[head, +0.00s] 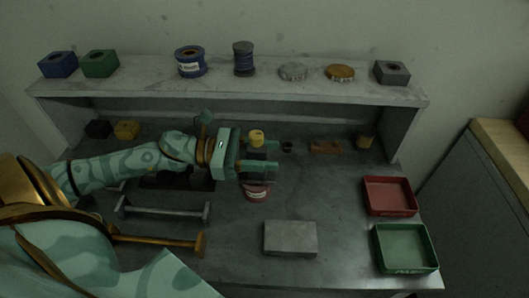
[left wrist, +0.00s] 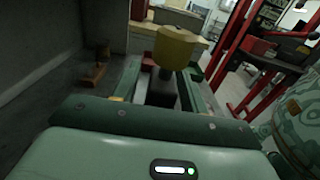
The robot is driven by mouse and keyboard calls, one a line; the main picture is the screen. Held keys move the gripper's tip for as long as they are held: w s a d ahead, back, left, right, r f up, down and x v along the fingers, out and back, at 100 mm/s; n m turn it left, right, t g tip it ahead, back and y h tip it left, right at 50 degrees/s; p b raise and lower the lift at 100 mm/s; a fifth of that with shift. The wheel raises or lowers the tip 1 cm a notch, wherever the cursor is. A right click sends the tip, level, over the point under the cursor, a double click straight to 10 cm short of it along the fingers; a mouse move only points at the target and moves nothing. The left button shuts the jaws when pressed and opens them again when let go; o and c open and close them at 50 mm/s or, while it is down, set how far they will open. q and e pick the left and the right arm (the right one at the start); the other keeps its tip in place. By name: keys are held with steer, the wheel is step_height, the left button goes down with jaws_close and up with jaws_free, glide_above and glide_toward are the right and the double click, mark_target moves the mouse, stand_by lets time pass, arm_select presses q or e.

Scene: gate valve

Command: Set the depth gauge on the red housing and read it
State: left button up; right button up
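The depth gauge has a yellow round top (head: 257,138) and a dark body; the yellow top also shows in the left wrist view (left wrist: 175,48). My left gripper (head: 262,158) reaches in from the left with its fingers on either side of the gauge's dark body, and looks shut on it. The gauge stands roughly upright. The red housing (head: 257,195), a round part with a pale label, shows just below the gripper in the head view. Its top is hidden by the gripper, so I cannot tell whether the gauge touches it. My right gripper is not in view.
A grey block (head: 290,239) lies in front on the bench. A red tray (head: 389,196) and a green tray (head: 405,248) are at right. Bar stands (head: 163,208) are at left. A shelf (head: 140,87) with several parts runs along the back.

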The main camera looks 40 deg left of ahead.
arm_select(q)
steer(key=shift+r, duration=0.25)
steer(key=shift+s+a+p, duration=0.15)
steer(key=shift+a+p, duration=0.1)
steer(key=shift+p, duration=0.1)
steer(key=p+v, duration=0.1)
steer(key=v, duration=1)
steer(key=shift+s+a, duration=0.2)
